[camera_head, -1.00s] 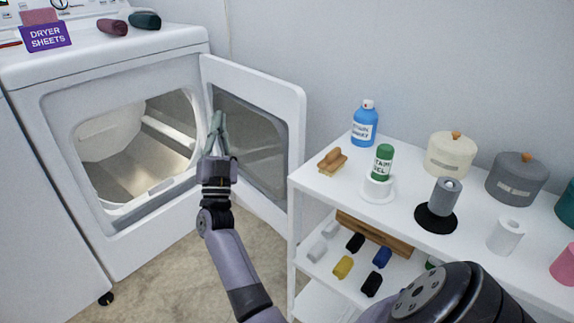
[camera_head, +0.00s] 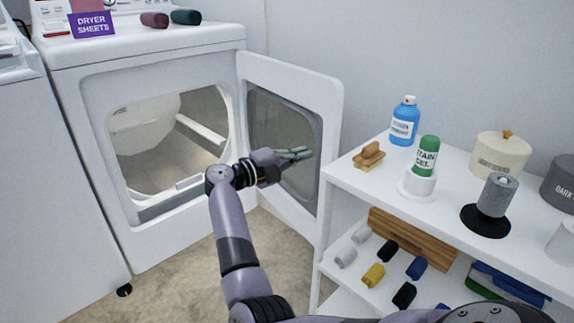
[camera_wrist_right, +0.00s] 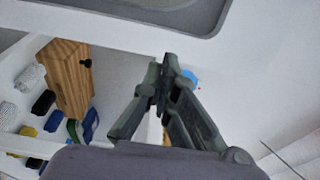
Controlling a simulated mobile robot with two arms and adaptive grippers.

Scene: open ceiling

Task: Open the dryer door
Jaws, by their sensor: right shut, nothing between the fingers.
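The white dryer (camera_head: 150,70) stands at the left in the head view, its round-cornered opening and drum in plain sight. The dryer door (camera_head: 328,110) is swung wide open to the right, with its dark window panel facing the opening. My right gripper (camera_head: 308,153) is shut and empty. It points right, in front of the inner side of the door; I cannot tell whether it touches. In the wrist view the closed fingers (camera_wrist_right: 170,62) show below part of a white panel with a grey edge. My left gripper is not in view.
A white shelf unit (camera_head: 345,183) stands right of the door, close to its free edge. It holds a blue bottle (camera_head: 404,122), a green stain gel container (camera_head: 427,157), a brush (camera_head: 368,156) and canisters. Carpet (camera_head: 190,262) is clear before the dryer.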

